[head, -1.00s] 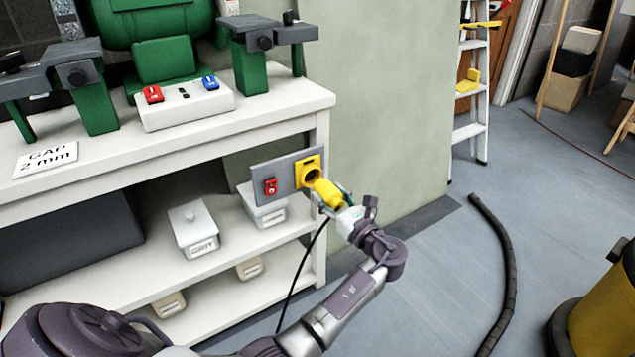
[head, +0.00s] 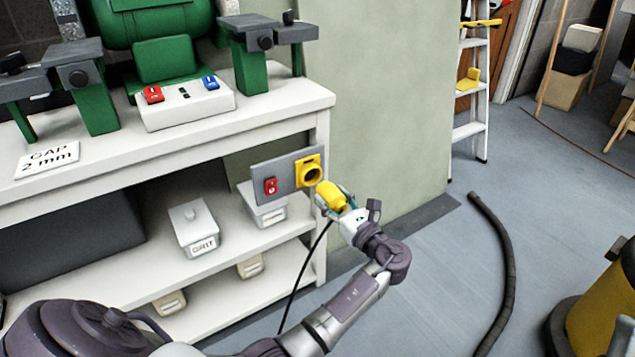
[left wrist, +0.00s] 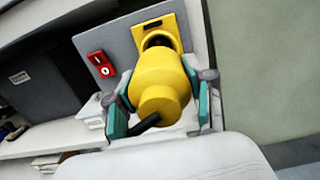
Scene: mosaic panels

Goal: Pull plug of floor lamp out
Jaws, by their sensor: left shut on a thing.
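My left gripper (head: 333,199) is shut on a yellow plug (head: 330,194). The plug also shows in the left wrist view (left wrist: 160,84), between the teal finger pads. A yellow socket (head: 310,171) with a dark round opening sits on a grey wall plate (head: 287,176) at the end of the workbench. The plug is apart from the socket, a short way below and right of it in the head view. A black cord (head: 303,272) hangs from the plug toward the floor. The floor lamp cannot be made out. My right gripper is not in view.
A red switch (head: 270,186) is beside the socket. The white bench (head: 270,112) carries a green machine (head: 165,60), and its lower shelves hold several bins. A dark hose (head: 508,270) lies on the floor at right. A stepladder (head: 472,100) stands behind.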

